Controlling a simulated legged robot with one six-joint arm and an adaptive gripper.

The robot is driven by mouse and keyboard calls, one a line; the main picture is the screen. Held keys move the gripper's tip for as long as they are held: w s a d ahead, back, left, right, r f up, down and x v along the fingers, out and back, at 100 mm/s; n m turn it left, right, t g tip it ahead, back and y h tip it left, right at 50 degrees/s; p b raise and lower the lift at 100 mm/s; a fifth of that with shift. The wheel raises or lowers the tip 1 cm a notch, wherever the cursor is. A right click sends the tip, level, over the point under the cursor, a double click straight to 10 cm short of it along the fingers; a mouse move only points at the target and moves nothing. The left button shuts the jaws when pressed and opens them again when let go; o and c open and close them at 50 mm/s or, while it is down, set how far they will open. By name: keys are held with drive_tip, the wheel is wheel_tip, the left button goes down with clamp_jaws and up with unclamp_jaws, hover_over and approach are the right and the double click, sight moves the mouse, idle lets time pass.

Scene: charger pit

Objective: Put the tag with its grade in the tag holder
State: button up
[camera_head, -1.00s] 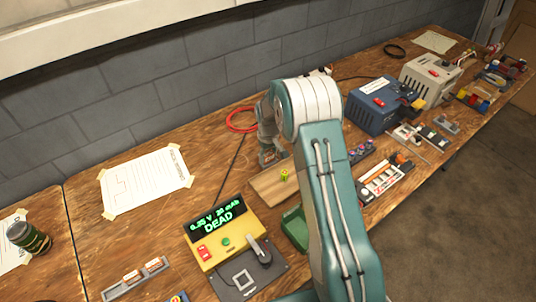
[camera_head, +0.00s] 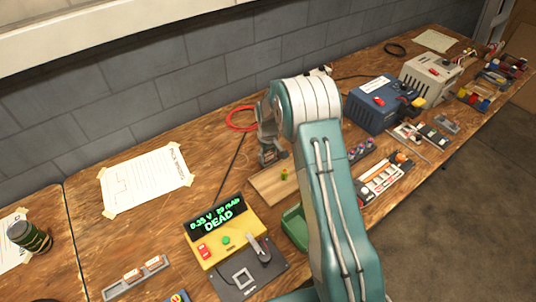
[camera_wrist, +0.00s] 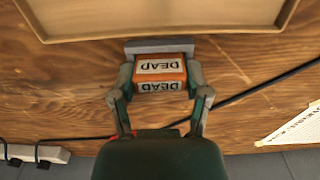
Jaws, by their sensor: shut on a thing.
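In the wrist view my gripper (camera_wrist: 161,83) is shut on an orange tag (camera_wrist: 161,87) marked DEAD on two faces. A grey bar (camera_wrist: 158,46), perhaps the tag holder, lies directly against or just beyond the tag, by the rim of a wooden tray (camera_wrist: 160,38). I cannot tell whether the tag sits in it. In the head view my gripper (camera_head: 268,152) is low behind the wooden tray (camera_head: 268,184); the tag is not clear there. The yellow tester (camera_head: 228,238) shows a green reading and DEAD.
A grey rack (camera_head: 138,277) with tags stands at the lower left. A small yellow-green item (camera_head: 284,174) is on the tray. A green bin (camera_head: 294,228) is beside my arm. Blue (camera_head: 378,106) and grey (camera_head: 430,76) units stand to the right. A black cable (camera_wrist: 250,93) runs past my gripper.

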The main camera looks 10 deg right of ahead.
drive_tip(key=o, duration=0.9)
drive_tip(key=shift+o, duration=0.2)
drive_tip(key=shift+r, duration=0.1)
drive_tip(key=shift+r, duration=3.4)
